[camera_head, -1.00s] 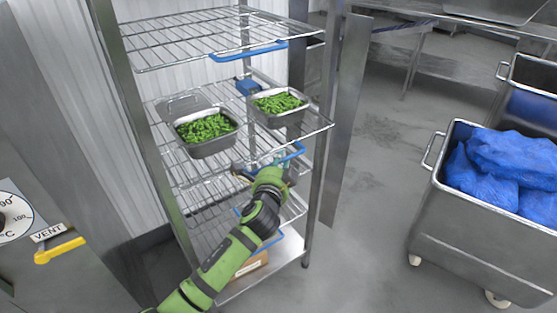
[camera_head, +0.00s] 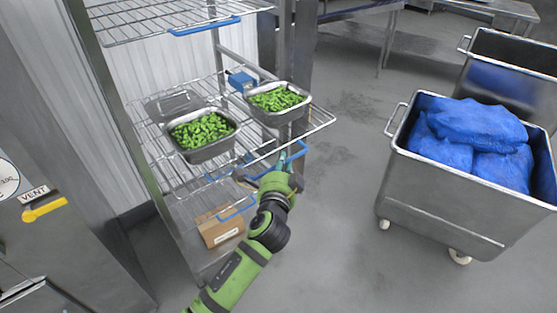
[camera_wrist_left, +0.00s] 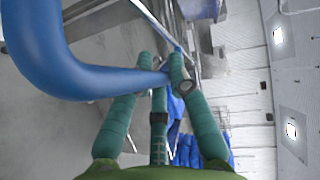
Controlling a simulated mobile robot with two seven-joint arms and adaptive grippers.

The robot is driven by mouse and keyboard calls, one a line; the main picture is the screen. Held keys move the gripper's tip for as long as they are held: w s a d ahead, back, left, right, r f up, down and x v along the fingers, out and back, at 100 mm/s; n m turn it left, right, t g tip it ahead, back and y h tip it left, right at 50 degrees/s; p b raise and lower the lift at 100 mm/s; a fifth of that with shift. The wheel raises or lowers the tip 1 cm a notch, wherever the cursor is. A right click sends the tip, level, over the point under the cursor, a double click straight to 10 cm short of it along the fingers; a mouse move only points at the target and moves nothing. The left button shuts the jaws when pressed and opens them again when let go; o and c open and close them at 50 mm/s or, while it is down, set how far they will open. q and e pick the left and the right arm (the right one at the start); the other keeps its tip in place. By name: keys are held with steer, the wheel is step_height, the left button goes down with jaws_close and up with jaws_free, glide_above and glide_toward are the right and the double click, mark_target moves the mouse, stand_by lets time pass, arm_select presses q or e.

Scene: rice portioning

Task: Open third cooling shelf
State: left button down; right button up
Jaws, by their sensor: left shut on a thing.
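The cooling rack has wire shelves with blue handles. The top shelf (camera_head: 150,24) has a handle (camera_head: 205,27) on its front edge. Below it, a wire shelf (camera_head: 321,122) carrying two metal trays of green vegetables (camera_head: 203,132) (camera_head: 277,99) stands out past the rack's frame. My left gripper (camera_head: 284,163) is shut on the blue handle (camera_head: 303,149) at this shelf's front edge. In the left wrist view the fingers (camera_wrist_left: 163,70) close around the blue bar (camera_wrist_left: 90,80). Another blue handle (camera_head: 238,208) sits lower down. My right gripper is out of view.
A cardboard box (camera_head: 220,227) sits low in the rack. A metal cart (camera_head: 450,205) with blue bags (camera_head: 470,135) stands to the right, with another cart (camera_head: 515,65) behind it. Clear floor (camera_head: 345,180) lies between rack and cart. A cabinet with a yellow handle (camera_head: 44,210) is at left.

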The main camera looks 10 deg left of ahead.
arm_select(q)
steer(key=shift+s+d, duration=0.15)
steer(key=shift+d, duration=0.1)
steer(key=c, duration=1.1)
jaws_free()
steer(key=shift+c, duration=0.2)
steer(key=s+d+r, duration=0.1)
steer(key=s, duration=1.1)
steer(key=shift+d+r, duration=0.15)
steer(key=shift+r, duration=0.2)
steer(key=shift+w, duration=0.1)
